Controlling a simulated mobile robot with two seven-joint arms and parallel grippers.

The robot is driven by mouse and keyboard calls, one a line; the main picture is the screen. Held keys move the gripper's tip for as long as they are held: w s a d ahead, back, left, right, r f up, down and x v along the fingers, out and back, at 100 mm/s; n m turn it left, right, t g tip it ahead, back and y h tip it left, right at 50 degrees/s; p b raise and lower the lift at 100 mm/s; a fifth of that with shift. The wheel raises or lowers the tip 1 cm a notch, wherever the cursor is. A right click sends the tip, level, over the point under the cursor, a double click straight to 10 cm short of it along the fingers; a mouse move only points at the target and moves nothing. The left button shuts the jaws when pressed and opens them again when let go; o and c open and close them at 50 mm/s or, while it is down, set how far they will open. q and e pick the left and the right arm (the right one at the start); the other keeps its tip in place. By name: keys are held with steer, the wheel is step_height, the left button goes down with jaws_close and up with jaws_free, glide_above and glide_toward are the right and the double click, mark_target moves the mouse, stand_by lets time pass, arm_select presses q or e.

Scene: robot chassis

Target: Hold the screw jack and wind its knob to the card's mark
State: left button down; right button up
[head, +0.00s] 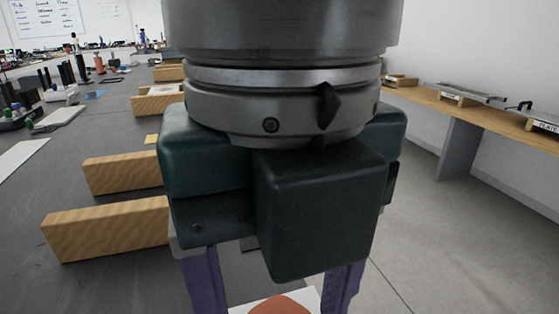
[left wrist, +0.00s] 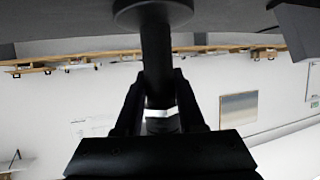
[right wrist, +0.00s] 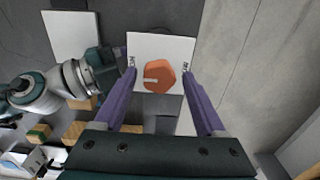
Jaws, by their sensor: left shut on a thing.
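The jack's orange faceted knob (right wrist: 160,80) bears a pale pointer bar and sits over a white card (right wrist: 150,45). Small dark print shows at the card's left and right sides, too small to read. The knob (head: 287,305) also shows at the bottom of the head view. My right gripper (right wrist: 159,73) is open, with its purple fingers on either side of the knob and apart from it. My left gripper (left wrist: 159,75) is shut on the screw jack's black post (left wrist: 157,48), below a wide round disc. The head view does not show my left gripper.
Wooden blocks (head: 105,234) stand on the grey bench (head: 95,125) at left. Another white sheet (right wrist: 72,35) lies left of the card. A wooden shelf (head: 470,110) runs along the right wall, with open floor (head: 440,240) before it.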

steer(key=shift+o, duration=0.4)
steer(key=shift+r, duration=0.15)
step_height(320, 180, up, 12)
stand_by(0.3)
arm_select(q)
jaws_free()
stand_by(0.6)
